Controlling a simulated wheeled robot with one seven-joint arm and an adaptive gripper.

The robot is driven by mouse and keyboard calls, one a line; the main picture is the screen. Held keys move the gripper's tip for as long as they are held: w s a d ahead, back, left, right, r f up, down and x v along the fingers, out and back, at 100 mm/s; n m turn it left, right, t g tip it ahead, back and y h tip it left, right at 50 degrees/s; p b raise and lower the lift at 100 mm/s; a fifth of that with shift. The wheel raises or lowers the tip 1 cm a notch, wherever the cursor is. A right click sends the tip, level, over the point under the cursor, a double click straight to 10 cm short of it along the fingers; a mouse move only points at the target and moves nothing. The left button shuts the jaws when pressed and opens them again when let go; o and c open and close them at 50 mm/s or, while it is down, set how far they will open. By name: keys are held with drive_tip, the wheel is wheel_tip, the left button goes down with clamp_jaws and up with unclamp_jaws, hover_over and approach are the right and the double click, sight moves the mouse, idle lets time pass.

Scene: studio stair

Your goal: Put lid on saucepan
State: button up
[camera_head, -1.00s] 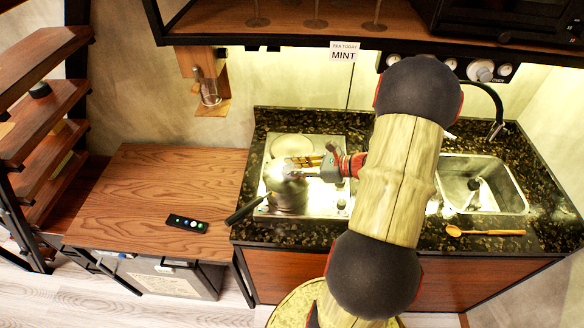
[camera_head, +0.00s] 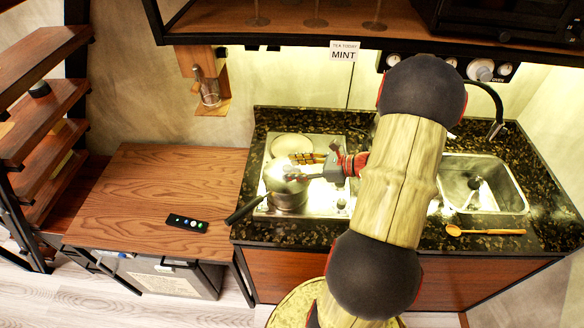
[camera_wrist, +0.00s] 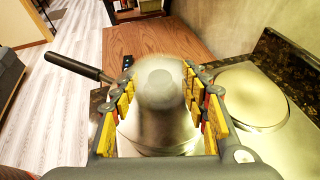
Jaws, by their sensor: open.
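The steel saucepan (camera_head: 290,203) stands on the hob at the left of the counter, its dark handle pointing to the lower left. The handle also shows in the wrist view (camera_wrist: 75,67). The shiny domed lid (camera_head: 276,170) is on top of the saucepan; whether its rim sits flush all round I cannot tell. In the wrist view the lid's round knob (camera_wrist: 160,84) is between the fingers. My gripper (camera_head: 306,168) is open, coming in from the right at lid height, with its yellow, black and red fingers on either side of the knob. I see no clear grip on it.
A pale round hob plate (camera_head: 292,146) lies behind the saucepan. The sink (camera_head: 482,185) and a wooden spoon (camera_head: 485,231) are at the right. A wooden table (camera_head: 160,190) with a dark remote (camera_head: 187,223) stands at the left. A shelf (camera_head: 290,25) overhangs the counter.

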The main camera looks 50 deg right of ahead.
drive_tip(key=v, duration=1.1)
drive_tip(key=shift+f, duration=0.1)
drive_tip(key=s+a+f+n+g+b, duration=0.1)
drive_tip(key=s+a+f+n+g, duration=0.2)
drive_tip(key=s+a+n+g, duration=0.65)
drive_tip(key=w+a+r+n+t+h+b, duration=0.1)
drive_tip(key=w+a+r+n+h, duration=0.1)
drive_tip(key=a+r+n, duration=0.2)
drive_tip(key=w+a+r+n+t+h+b, duration=0.1)
drive_tip(key=a+r+n, duration=0.3)
drive_tip(key=a+n, duration=0.6)
drive_tip(key=w+a+r+n+t+h+b, duration=0.1)
drive_tip(key=w+a+r+n+h+b, duration=0.1)
drive_tip(key=a+n, duration=0.5)
drive_tip(key=shift+w+a+r+h, duration=0.4)
drive_tip(key=shift+w+a+r, duration=0.45)
drive_tip(key=shift+r, duration=0.55)
drive_tip(key=shift+s+a+n, duration=0.1)
drive_tip(key=shift+s+n, duration=0.05)
drive_tip(key=shift+n, duration=0.1)
